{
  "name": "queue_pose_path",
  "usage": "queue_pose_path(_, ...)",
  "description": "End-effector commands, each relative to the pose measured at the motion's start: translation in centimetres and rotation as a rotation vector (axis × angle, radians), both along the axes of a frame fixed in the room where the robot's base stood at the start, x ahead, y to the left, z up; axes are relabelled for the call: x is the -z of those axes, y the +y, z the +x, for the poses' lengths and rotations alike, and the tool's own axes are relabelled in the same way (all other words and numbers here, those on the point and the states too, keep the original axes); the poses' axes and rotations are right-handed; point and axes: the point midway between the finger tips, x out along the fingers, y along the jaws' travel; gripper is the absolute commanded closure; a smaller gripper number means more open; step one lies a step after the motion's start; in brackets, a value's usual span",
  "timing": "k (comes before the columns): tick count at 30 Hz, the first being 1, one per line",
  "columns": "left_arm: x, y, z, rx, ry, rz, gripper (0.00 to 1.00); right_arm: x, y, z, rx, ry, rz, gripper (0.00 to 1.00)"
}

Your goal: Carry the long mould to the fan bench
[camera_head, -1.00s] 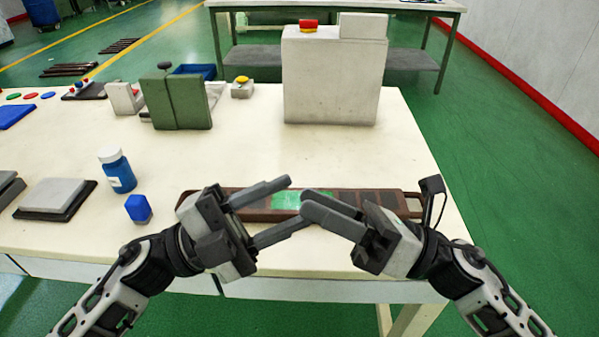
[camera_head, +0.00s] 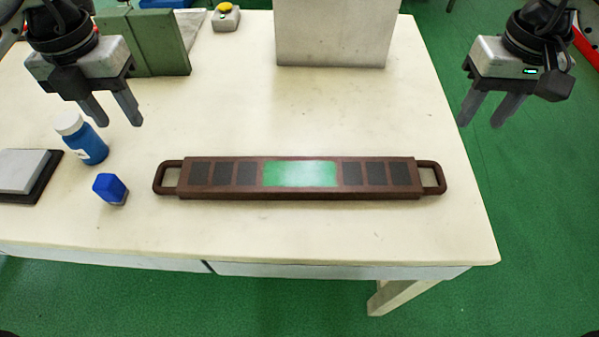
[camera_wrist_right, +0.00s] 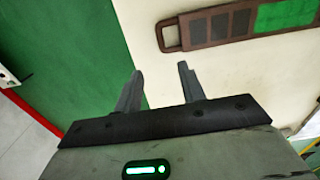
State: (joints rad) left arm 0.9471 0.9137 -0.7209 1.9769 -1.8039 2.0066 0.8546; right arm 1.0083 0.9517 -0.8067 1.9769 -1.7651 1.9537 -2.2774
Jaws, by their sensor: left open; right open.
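The long mould (camera_head: 250,174) is a dark brown bar with a green panel in the middle, dark square cells on both sides and a loop handle at each end. It lies flat on the cream table near its front edge. My left gripper (camera_head: 118,120) is open and empty, above the table, up and left of the mould's left handle. My right gripper (camera_head: 482,122) is open and empty, up and right of the right handle, by the table's right edge. In the right wrist view, the mould's handle end (camera_wrist_right: 172,36) shows beyond the open fingers (camera_wrist_right: 158,85). No fan bench can be made out.
A blue bottle with a white cap (camera_head: 84,140) and a blue block (camera_head: 110,188) stand left of the mould. A grey slab on a dark base (camera_head: 22,172) is further left. A green upright block (camera_head: 160,45), a yellow button box (camera_head: 226,17) and a large grey box (camera_head: 335,35) stand behind.

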Motion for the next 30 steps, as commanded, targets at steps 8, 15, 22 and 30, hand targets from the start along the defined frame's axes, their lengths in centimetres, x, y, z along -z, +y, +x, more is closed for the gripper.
queue_pose_path(8,3.5,-0.1,-0.1,0.001,0.007,-0.002,0.60,3.5,0.0,-0.1,0.000,0.006,0.001,0.60)
queue_pose_path(15,8.3,0.0,-0.2,0.002,0.007,-0.002,0.60,8.3,0.1,-0.1,0.000,0.006,0.002,0.60)
queue_pose_path(22,12.6,-0.1,-0.1,0.002,0.005,-0.003,0.60,12.6,0.1,-0.1,0.000,0.005,0.003,0.60)
queue_pose_path(30,15.5,-0.1,0.0,0.002,0.002,-0.003,0.60,15.5,0.1,0.0,0.000,0.001,0.003,0.60)
